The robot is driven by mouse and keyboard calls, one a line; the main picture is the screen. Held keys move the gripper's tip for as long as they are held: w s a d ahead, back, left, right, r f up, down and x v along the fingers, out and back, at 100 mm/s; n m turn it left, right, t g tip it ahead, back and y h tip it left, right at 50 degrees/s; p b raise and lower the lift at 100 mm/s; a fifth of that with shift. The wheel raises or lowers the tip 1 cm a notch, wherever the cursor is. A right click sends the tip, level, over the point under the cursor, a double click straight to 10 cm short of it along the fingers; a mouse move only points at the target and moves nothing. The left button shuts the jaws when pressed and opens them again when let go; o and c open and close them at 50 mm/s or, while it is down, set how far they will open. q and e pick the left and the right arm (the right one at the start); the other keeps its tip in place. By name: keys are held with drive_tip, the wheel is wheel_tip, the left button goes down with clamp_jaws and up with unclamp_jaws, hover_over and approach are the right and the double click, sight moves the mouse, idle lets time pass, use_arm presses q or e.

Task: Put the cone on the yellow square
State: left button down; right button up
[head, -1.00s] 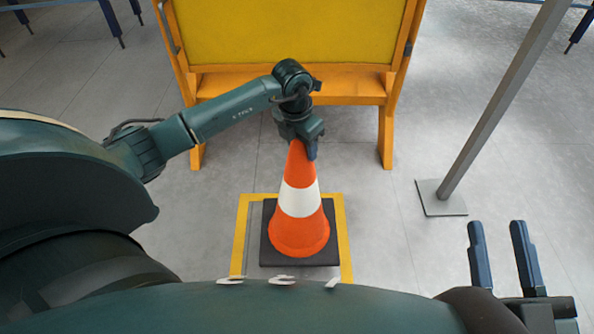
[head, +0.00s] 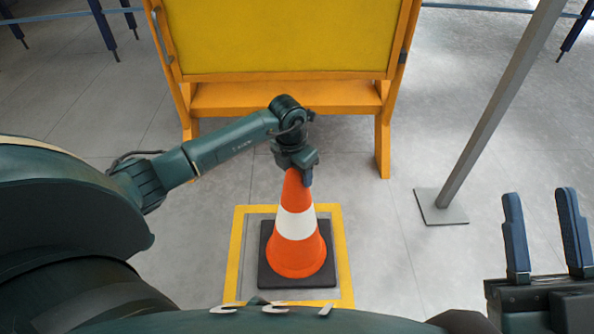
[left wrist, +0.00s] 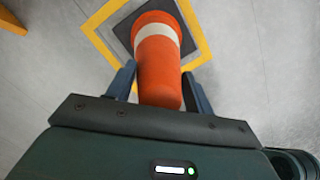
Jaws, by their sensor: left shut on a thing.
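The orange cone (head: 297,258) with a white band and a dark square base stands upright inside the yellow square (head: 236,250) outlined on the floor. The base looks within the outline in the head view, with grey floor showing between them. My left gripper (head: 297,172) is shut on the cone's tip from above. In the left wrist view the cone (left wrist: 158,75) lies between the two fingers, and the yellow outline (left wrist: 98,17) shows around its base. Whether the base touches the floor is hard to tell. My right gripper (head: 545,235) is open and empty at the lower right.
A yellow board on an orange frame (head: 290,100) stands just behind the square. A grey post on a flat plate (head: 441,206) stands to the right. A blue barrier strip (head: 490,10) runs across the back. Grey floor is clear between the square and the post.

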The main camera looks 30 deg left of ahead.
use_arm(q)
drive_tip(key=c, duration=0.6)
unclamp_jaws()
drive_tip(key=r+p, duration=0.1)
drive_tip(key=r, duration=0.2)
drive_tip(key=s+r+p, duration=0.1)
drive_tip(key=r+p, duration=0.1)
drive_tip(key=r, duration=0.2)
drive_tip(key=r+p, duration=0.1)
drive_tip(key=r, duration=0.3)
drive_tip(key=shift+s+a+p, duration=0.2)
drive_tip(key=shift+s+p, duration=0.1)
drive_tip(key=shift+p, duration=0.1)
drive_tip(key=shift+s+r, duration=0.1)
drive_tip(key=shift+r, duration=0.45)
use_arm(e)
drive_tip(key=shift+s+a+f+m+g+h, duration=0.1)
drive_tip(key=shift+s+f+m+g+h, duration=0.2)
drive_tip(key=shift+f+m+h, duration=0.5)
drive_tip(key=shift+s+a+f+m+g+h, duration=0.1)
drive_tip(key=shift+f+m+g+h, duration=0.45)
drive_tip(key=shift+f, duration=0.4)
drive_tip(key=shift+s+a+f+m+g+h, duration=0.1)
drive_tip(key=shift+s+f+m+g+h, duration=0.15)
drive_tip(key=shift+f+m+h, duration=0.55)
drive_tip(key=shift+d+f, duration=0.1)
